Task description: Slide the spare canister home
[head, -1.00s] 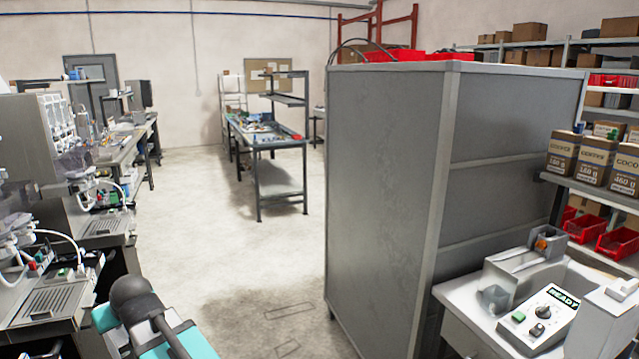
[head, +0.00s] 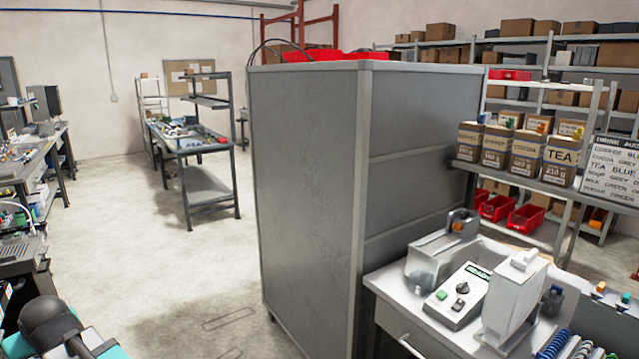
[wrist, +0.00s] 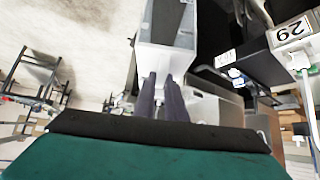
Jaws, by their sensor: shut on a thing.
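In the wrist view, my gripper (wrist: 160,98) has its two dark fingers close together at the near end of a pale grey, box-like canister (wrist: 166,58). It is shut on this canister, which points away from me and runs out of the top of the view. The finger contact is partly hard to make out. The head view does not show my gripper or the held canister; only part of my arm shows at the lower left.
A tall grey cabinet (head: 310,180) stands mid-view. Right of it, a white counter (head: 400,325) bears a control box (head: 458,296) and a white upright unit (head: 512,298). Labelled boxes (head: 527,155) stand on a shelf behind. Open floor (head: 150,270) lies left of the cabinet.

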